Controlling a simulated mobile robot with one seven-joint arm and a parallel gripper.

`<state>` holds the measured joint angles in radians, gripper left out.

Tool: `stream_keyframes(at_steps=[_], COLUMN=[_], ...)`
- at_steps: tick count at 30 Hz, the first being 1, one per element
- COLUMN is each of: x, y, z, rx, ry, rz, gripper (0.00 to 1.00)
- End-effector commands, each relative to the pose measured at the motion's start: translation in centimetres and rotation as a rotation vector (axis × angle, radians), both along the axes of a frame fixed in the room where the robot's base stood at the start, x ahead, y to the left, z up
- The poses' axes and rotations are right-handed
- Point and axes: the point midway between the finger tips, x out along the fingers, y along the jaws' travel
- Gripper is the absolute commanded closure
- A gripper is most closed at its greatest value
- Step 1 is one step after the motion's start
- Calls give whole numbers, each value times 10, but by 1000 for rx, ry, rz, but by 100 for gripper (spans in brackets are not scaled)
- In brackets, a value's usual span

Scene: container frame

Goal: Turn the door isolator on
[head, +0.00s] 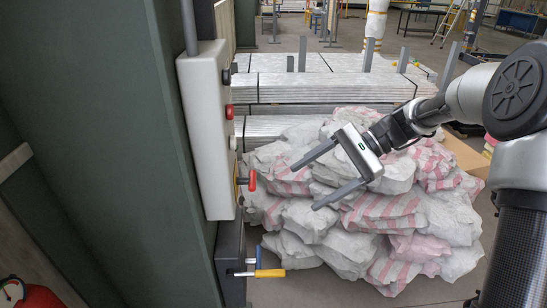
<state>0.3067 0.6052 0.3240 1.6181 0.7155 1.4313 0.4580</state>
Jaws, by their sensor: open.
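A white control box (207,135) is fixed to the dark green post on the left, seen nearly edge-on. A red handle (248,181) with a yellow backing sticks out low on its right side; it looks like the door isolator. Its exact switch position is hard to tell from this angle. My gripper (304,188) is open and empty, to the right of the red handle and apart from it. Its two fingers point left toward the box. Nothing lies between the fingers.
A black button (227,77) and a red button (229,112) protrude above the handle. Below, a dark box (231,265) carries a blue lever and a yellow lever (269,273). A pile of grey and pink-striped sacks (350,220) stands behind my gripper.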

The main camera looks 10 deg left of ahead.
Motion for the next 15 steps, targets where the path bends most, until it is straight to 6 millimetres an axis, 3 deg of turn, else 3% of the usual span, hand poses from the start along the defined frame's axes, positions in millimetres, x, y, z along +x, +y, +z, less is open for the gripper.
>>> stream_keyframes(at_steps=[1, 6, 10, 15], x=[17, 57, 75, 83], y=[2, 1, -5, -5], z=[-20, -45, -57, -61], rx=[86, 325, 442, 497], ry=[81, 273, 355, 392], rz=[-38, -134, -178, -197], gripper=[26, 26, 26, 26])
